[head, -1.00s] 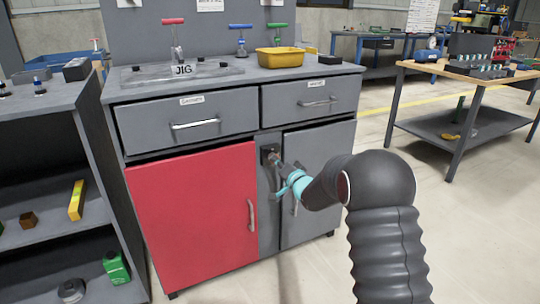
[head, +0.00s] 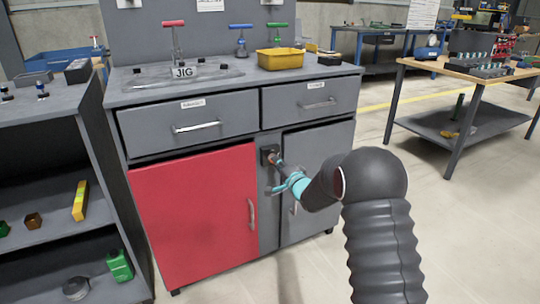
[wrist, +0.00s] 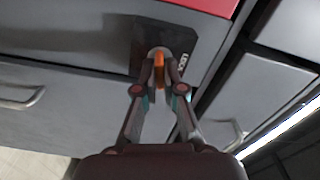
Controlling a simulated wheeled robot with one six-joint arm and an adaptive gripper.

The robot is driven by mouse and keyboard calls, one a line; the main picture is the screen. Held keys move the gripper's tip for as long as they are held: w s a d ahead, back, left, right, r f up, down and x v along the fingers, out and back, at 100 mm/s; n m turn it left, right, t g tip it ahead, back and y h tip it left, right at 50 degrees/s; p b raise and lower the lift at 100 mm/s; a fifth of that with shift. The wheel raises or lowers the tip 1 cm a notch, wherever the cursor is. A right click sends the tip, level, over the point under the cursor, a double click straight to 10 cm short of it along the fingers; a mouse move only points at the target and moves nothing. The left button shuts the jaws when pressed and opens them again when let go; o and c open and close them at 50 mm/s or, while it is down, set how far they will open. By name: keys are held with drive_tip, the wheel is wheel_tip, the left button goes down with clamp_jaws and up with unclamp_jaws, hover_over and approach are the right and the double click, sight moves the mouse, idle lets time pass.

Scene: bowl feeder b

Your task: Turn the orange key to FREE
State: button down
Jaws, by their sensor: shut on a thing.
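The orange key (wrist: 159,66) shows in the wrist view as an upright orange bar in a round pale socket. The socket sits on a black lock plate (wrist: 146,35). White letters reading LOCK stand on the plate to the right of the key; no FREE mark can be read. My gripper (wrist: 160,74) is shut on the key, with one finger on each side of it. In the head view the black plate (head: 268,151) is on the grey post between the two cabinet doors. My gripper (head: 277,163) reaches it from the right, and the key is too small to make out there.
The red door (head: 190,210) is left of the post, the grey door (head: 318,185) right of it, and drawers (head: 188,118) above. A yellow bin (head: 280,60) stands on the cabinet top. A shelf unit (head: 40,245) is at left; open floor lies at right.

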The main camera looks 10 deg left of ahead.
drive_tip(key=shift+r, duration=0.1)
drive_tip(key=shift+m+p, duration=0.55)
drive_tip(key=shift+m, duration=1.35)
drive_tip(key=c, duration=1.2)
unclamp_jaws()
drive_tip(key=b+v, duration=0.1)
drive_tip(key=v, duration=0.6)
